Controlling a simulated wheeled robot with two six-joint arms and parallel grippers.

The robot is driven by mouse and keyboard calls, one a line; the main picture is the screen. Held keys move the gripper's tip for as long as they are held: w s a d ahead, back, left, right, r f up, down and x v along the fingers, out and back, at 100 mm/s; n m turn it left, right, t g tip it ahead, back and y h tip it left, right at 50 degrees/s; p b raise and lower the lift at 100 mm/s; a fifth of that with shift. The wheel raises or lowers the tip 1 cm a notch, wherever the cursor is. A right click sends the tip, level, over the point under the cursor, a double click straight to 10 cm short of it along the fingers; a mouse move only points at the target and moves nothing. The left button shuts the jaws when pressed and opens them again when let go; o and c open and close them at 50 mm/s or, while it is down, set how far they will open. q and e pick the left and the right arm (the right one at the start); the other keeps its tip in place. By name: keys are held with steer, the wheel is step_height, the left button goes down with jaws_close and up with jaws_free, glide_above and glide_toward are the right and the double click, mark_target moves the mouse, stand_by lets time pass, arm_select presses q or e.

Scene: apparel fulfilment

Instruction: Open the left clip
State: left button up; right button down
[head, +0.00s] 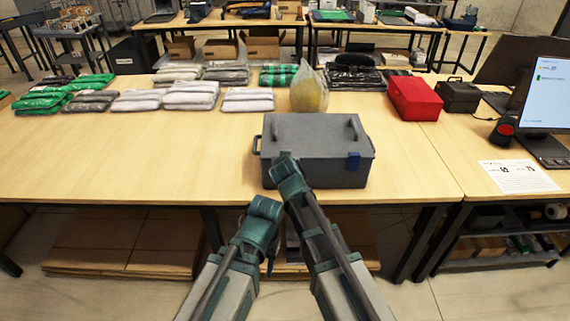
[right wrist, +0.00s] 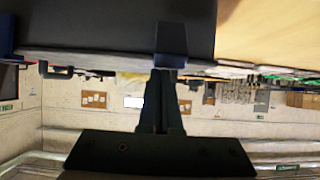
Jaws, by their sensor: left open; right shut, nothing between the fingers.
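A grey lidded box (head: 315,137) stands on the table with its lid down. My left gripper (head: 270,260) is open, low in front of the table edge, apart from the box and partly hidden by my arms.
The table (head: 110,170) is clear left of the box. Behind the box are a yellowish bag (head: 309,92), a red box (head: 415,98) and several folded garments (head: 190,95). A paper sheet (head: 518,176) and a monitor (head: 543,97) are at the right.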

arm_select(q)
step_height(320, 180, down, 4)
steer(key=shift+f+b, duration=0.1)
steer(key=shift+b, duration=1.1)
arm_select(e)
steer(key=shift+s+f+t, duration=0.45)
steer(key=shift+s+t, duration=0.35)
steer(key=shift+t, duration=0.2)
arm_select(q)
steer(key=shift+s, duration=0.1)
arm_select(e)
steer(key=shift+w, duration=0.2)
steer(key=shift+w+f, duration=0.25)
steer(key=shift+w, duration=0.35)
arm_select(q)
steer(key=shift+f, duration=0.2)
